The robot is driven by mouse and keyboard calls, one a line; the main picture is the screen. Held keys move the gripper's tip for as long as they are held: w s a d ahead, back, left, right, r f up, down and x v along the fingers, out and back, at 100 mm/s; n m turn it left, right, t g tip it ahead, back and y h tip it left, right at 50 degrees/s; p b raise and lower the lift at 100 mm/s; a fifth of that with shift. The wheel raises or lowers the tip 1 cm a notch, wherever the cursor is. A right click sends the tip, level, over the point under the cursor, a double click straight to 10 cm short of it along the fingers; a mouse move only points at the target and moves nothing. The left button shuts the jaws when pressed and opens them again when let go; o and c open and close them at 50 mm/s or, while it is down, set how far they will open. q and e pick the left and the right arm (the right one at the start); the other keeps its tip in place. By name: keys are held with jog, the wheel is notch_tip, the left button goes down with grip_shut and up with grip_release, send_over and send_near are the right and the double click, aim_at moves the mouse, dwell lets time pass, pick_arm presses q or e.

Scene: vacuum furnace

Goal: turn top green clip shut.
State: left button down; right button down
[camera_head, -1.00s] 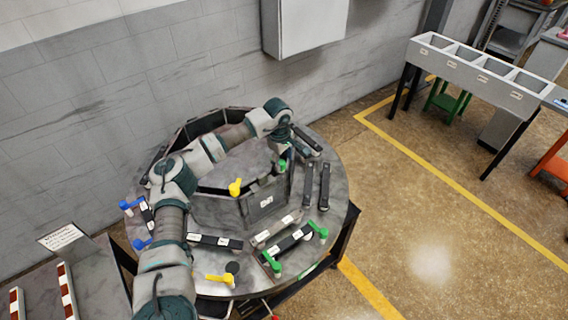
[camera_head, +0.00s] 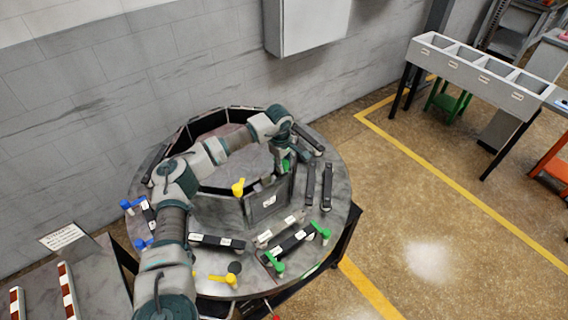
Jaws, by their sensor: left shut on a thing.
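The top green clip (camera_head: 285,166) is at the upper right corner of the grey box-like panel (camera_head: 268,202) on the round grey table. My left arm comes in from the lower left and reaches over the table. My left gripper (camera_head: 293,157) points down at this clip and is shut on it. The fingers are small, dark and partly hidden, so the exact grip is hard to see. Two other green clips, one at the front (camera_head: 275,264) and one at the right (camera_head: 321,231), are on a black bar near the table's front edge. My right gripper is out of view.
A yellow clip (camera_head: 238,187) stands at the panel's left corner, and another (camera_head: 223,279) lies at the front. Blue clips (camera_head: 127,205) are at the left. Black bars (camera_head: 326,186) lie right of the panel. A grey wall is behind; the floor at right is open.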

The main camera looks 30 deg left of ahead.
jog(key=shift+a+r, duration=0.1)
pick_arm(q)
jog(key=n+p, duration=0.1)
jog(key=n, duration=0.2)
jog(key=shift+r, duration=0.1)
jog(key=shift+n, duration=0.9)
jog(key=n+y+p, duration=0.1)
jog(key=n, duration=0.5)
jog(key=shift+p, duration=0.35)
jog(key=n+p, duration=0.1)
jog(key=n, duration=0.4)
jog(key=shift+r+g, duration=0.1)
jog(key=shift+g, duration=0.2)
jog(key=shift+n, duration=1.1)
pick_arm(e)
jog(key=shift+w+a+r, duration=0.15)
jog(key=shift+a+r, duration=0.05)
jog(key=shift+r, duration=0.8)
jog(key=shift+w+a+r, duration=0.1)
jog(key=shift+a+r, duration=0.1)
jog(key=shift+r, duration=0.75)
pick_arm(q)
jog(key=shift+r, duration=0.1)
